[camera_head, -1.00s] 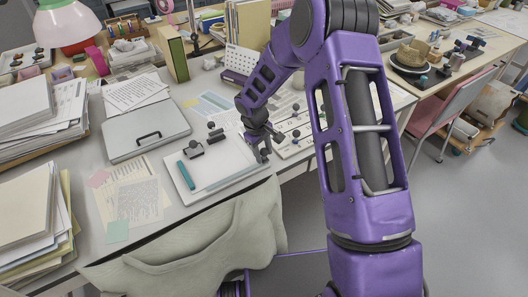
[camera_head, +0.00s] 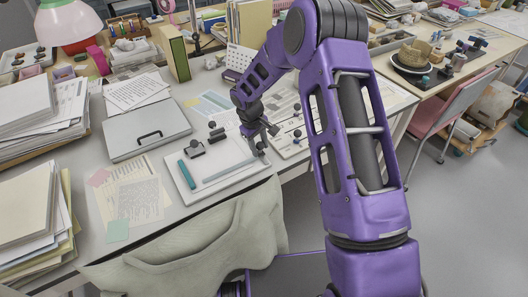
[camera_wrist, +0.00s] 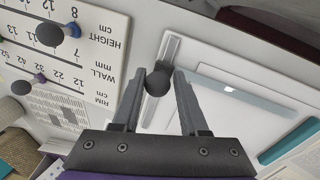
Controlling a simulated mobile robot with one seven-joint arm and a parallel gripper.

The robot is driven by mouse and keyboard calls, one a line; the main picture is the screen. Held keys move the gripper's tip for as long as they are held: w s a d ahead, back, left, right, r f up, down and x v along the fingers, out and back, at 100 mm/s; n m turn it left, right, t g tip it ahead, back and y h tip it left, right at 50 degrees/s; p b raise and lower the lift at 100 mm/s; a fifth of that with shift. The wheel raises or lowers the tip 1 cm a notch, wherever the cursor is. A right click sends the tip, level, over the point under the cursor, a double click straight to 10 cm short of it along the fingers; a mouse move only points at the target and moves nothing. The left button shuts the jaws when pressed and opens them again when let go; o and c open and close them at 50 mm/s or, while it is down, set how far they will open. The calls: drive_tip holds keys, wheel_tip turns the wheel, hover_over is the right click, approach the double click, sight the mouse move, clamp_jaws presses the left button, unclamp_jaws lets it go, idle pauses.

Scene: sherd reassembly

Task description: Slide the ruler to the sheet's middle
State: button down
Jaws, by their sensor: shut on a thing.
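The ruler is a long, pale grey, see-through strip (camera_head: 228,171) lying across the white sheet (camera_head: 212,157) on its board, nearer the board's front edge. My gripper (camera_head: 260,149) is at the ruler's right end, low over the board. In the wrist view my gripper (camera_wrist: 158,84) has its two fingers closed on the knob from both sides. The fingers hide part of the ruler.
A teal bar (camera_head: 187,173) lies at the board's left, also in the wrist view (camera_wrist: 291,139). A marked chart board with knobs (camera_wrist: 75,65) is close by. A grey case (camera_head: 147,132) and papers lie left.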

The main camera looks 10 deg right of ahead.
drive_tip(key=w, duration=0.2)
drive_tip(key=w+a, duration=0.1)
drive_tip(key=w, duration=0.2)
drive_tip(key=shift+a+r+b, duration=0.15)
drive_tip(key=shift+r+b, duration=0.05)
drive_tip(key=shift+b, duration=0.1)
drive_tip(key=c, duration=0.5)
unclamp_jaws()
drive_tip(key=shift+c, duration=0.2)
drive_tip(key=shift+s, duration=0.15)
drive_tip(key=shift+a+f, duration=0.1)
drive_tip(key=shift+a, duration=0.05)
wheel_tip(320, 180, up, 17)
drive_tip(key=s+a+p, duration=0.1)
drive_tip(key=s+a, duration=0.1)
drive_tip(key=shift+a, duration=0.35)
